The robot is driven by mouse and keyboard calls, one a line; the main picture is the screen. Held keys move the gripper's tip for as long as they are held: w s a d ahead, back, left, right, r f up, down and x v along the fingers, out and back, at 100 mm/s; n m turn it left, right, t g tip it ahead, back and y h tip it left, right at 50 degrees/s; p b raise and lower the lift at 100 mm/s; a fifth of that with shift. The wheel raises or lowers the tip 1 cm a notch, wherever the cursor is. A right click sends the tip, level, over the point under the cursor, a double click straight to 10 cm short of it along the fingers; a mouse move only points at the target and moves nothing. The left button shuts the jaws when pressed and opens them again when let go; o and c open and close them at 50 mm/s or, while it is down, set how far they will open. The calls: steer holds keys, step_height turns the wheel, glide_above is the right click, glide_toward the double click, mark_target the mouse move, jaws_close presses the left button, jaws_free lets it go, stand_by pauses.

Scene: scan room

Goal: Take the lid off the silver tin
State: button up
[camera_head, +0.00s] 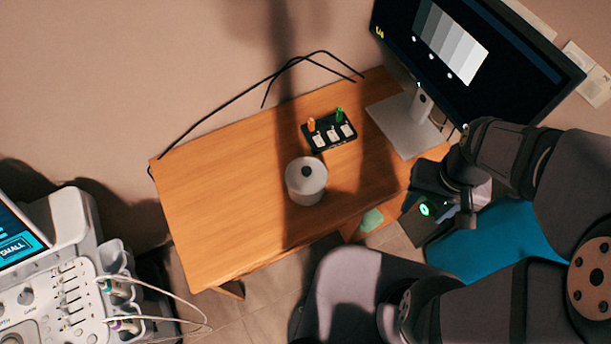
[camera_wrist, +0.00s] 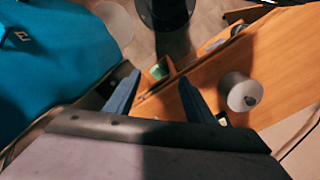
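The silver tin (camera_head: 305,187) stands upright on the wooden desk, right of the desk's middle. Its lid (camera_head: 307,171) is on top and has a dark round knob. In the wrist view the tin (camera_wrist: 237,88) is right of my fingers, with the lid's dark knob (camera_wrist: 250,100) toward the lower right. My gripper (camera_wrist: 157,97) is open, its two blue-grey fingers wide apart with nothing between them. In the head view my gripper (camera_head: 440,200) is off to the right of the tin, near the desk's right end, and its fingertips are hard to make out.
A black holder (camera_head: 329,133) with small orange and green items stands behind the tin. A monitor (camera_head: 470,55) on a silver stand (camera_head: 404,122) is at the back right. A black cable (camera_head: 232,100) lies along the rear edge. The desk's left half (camera_head: 215,200) is clear.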

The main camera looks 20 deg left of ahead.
steer(key=o, duration=1.2)
steer(key=shift+c, duration=0.2)
steer(key=n+b, duration=0.3)
steer(key=b, duration=0.1)
glide_above(308, 169)
step_height(308, 169, down, 6)
steer(key=shift+f, duration=0.1)
steer(key=shift+w+a+r+m, duration=0.15)
steer(key=shift+w+r+m, duration=0.1)
steer(key=shift+m, duration=0.65)
steer(key=m, duration=0.3)
steer(key=shift+s+d, duration=0.2)
steer(key=shift+s, duration=0.1)
steer(key=shift+f, duration=0.1)
